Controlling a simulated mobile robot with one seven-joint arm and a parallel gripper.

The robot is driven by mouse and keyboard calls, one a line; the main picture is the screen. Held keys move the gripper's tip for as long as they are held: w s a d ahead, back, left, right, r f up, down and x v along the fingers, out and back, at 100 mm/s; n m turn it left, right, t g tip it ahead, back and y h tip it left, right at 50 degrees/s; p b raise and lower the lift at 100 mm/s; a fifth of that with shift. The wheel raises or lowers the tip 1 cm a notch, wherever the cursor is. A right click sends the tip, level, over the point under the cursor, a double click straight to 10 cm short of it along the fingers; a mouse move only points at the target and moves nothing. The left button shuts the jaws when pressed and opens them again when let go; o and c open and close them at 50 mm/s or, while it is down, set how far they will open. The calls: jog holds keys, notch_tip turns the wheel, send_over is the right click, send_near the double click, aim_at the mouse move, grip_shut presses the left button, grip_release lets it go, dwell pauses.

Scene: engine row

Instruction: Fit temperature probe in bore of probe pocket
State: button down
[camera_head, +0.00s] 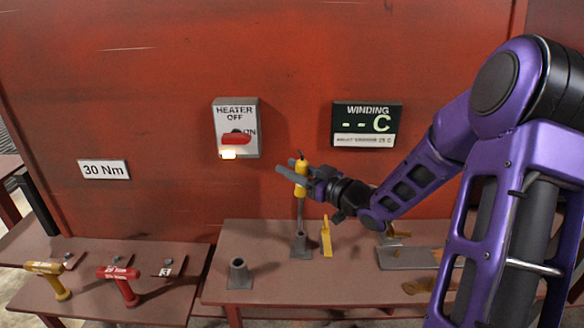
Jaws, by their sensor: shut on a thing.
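My gripper (298,170) is shut on the yellow handle of the temperature probe (301,184). The probe is upright, with its thin grey shaft pointing down. Below it, a grey probe pocket (301,245) stands on the right-hand table. The shaft's lower end lines up with the pocket's top in this view. I cannot tell whether the tip is in the bore or just above or behind it. A second grey pocket-like tube (238,273) stands open and empty-looking to the left on the same table.
A yellow upright piece (326,238) stands close right of the pocket. A grey plate (408,258) lies farther right. The red wall behind carries a heater switch (236,128) and winding display (367,124). Yellow (48,279) and red (121,284) tools are on the left table.

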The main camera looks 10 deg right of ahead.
aim_at(300, 203)
jog(key=shift+f+b, duration=2.25)
jog(key=shift+f, duration=0.7)
jog(key=shift+f+b, duration=0.85)
jog(key=shift+f, duration=0.75)
jog(key=shift+r, duration=0.1)
notch_tip(300, 203, up, 2)
jog(key=shift+r+p, duration=0.2)
jog(key=shift+p, duration=0.85)
jog(key=shift+f+b, duration=1)
jog(key=shift+f, duration=0.4)
jog(key=shift+c, duration=2.2)
grip_release()
